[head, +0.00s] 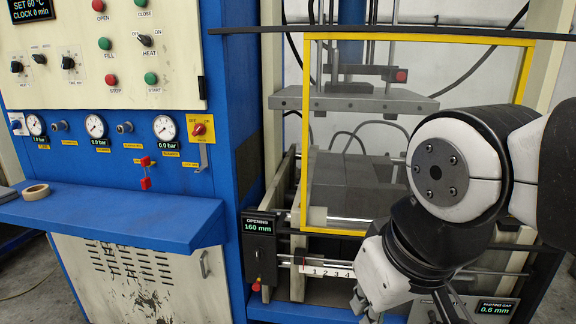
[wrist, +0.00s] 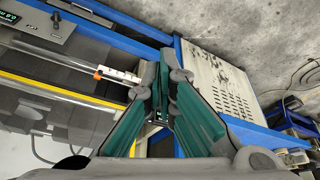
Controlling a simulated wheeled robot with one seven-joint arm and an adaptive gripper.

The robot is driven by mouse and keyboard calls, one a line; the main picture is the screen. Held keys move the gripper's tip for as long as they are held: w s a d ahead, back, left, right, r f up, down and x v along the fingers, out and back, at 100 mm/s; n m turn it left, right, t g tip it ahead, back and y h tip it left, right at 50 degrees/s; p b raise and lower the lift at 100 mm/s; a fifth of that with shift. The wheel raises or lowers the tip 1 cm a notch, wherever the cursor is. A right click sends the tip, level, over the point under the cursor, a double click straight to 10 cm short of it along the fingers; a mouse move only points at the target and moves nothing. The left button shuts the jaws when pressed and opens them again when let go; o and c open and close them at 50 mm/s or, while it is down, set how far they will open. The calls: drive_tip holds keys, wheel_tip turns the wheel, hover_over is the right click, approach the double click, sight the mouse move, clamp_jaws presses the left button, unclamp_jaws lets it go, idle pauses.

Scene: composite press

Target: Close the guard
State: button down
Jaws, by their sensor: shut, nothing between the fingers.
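The guard is a yellow-framed clear panel (head: 306,130) in front of the press opening in the head view. Its top edge is at a dark horizontal rail (head: 400,33). My arm hides its lower right part. A yellow bar, seemingly the guard's frame (wrist: 62,90), crosses the left of the wrist view. My gripper (head: 366,306) is low in the head view, below the guard's lower edge and apart from its visible left post. In the wrist view the green-padded fingers of my gripper (wrist: 166,72) come together at the tips, with nothing between them. I cannot tell whether the gripper touches anything.
The blue control cabinet (head: 222,110) with gauges and buttons stands left, with a blue shelf (head: 120,215) jutting out. A display box (head: 260,226) reads 160 mm. A numbered scale (head: 325,271) and metal rods lie near my gripper. Grey floor shows at lower left.

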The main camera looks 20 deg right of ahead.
drive_tip(key=w+d+f+m+g+h+p, duration=0.15)
drive_tip(key=w+d+g+h, duration=0.35)
drive_tip(key=d, duration=0.8)
drive_tip(key=w+d+f+m+g+h+p, duration=0.15)
drive_tip(key=w+d+h, duration=0.4)
drive_tip(key=d, duration=0.65)
drive_tip(key=w+d+f+n+t+h, duration=0.4)
drive_tip(key=w+d+f+h, duration=0.35)
drive_tip(key=w+d, duration=0.5)
drive_tip(key=d+p, duration=0.2)
drive_tip(key=d, duration=0.9)
drive_tip(key=shift+d+f, duration=0.3)
drive_tip(key=shift+f, duration=0.15)
drive_tip(key=shift+w, duration=0.1)
drive_tip(key=shift+d, duration=0.1)
